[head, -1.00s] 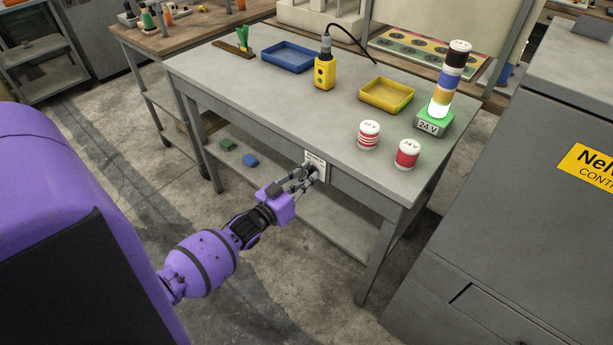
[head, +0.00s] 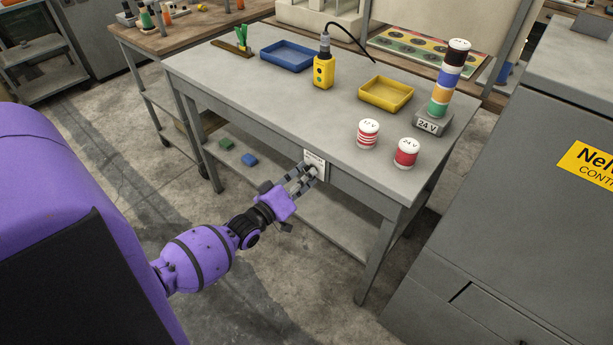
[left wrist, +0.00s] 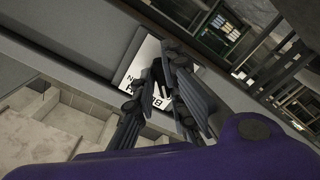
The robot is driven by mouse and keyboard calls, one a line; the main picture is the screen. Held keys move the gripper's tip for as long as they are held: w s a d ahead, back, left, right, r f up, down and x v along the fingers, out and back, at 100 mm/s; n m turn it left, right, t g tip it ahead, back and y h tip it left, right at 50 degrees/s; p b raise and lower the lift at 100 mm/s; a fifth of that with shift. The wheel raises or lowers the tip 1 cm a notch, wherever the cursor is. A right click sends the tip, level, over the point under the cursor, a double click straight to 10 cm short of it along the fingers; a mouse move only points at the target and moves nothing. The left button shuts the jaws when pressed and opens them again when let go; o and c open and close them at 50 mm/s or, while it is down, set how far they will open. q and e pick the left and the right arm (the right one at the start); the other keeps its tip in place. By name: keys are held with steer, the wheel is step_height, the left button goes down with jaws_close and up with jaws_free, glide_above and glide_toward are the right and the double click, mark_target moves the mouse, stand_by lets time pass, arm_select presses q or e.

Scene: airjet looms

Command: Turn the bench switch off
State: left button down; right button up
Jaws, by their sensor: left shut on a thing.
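The bench switch has a white labelled plate (head: 316,160) on the front edge of the grey workbench. The plate also shows in the left wrist view (left wrist: 136,65), with its lettering partly covered by the fingers. My left gripper (head: 311,171) is at the plate, its fingers closed around the small dark switch handle (left wrist: 157,72). The fingers hide most of the handle, so its exact angle is hard to read. The stack light (head: 446,85) on its 24 V base shows no lit segment. My right gripper is not in view.
On the workbench (head: 240,95) are a blue tray (head: 288,57), a yellow tray (head: 386,94), a yellow control box (head: 323,72) and two red-and-white cans (head: 368,134). A grey cabinet (head: 520,200) stands at right. Open floor lies in front of the bench.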

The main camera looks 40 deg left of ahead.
arm_select(q)
steer(key=shift+a, duration=0.25)
steer(key=c, duration=1.8)
jaws_free()
steer(key=shift+f, duration=0.1)
steer(key=shift+c, duration=0.2)
steer(key=shift+d, duration=0.1)
steer(key=s+a, duration=0.1)
steer(key=s, duration=1.1)
